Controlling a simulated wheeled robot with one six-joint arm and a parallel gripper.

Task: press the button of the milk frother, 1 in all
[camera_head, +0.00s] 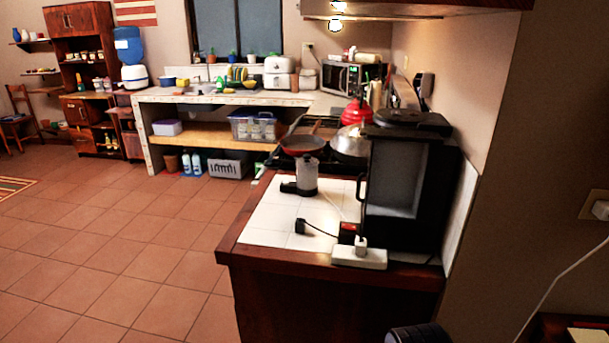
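The milk frother (307,177) appears to be the small grey jug standing upright on the white tiled counter (270,218). A black part, perhaps its handle or base, sticks out at its lower left. Its button is too small to make out. A thin pale cord runs on the tiles to its right. My gripper is not in view, and nothing is seen touching the frother.
A tall black appliance (402,190) stands right of the frother. A white power strip (360,257) lies at the counter's near edge, with a black plug and cord beside it. Behind are a red-brown pan (302,145) and a red kettle (355,112). Tiled floor (150,250) is clear at left.

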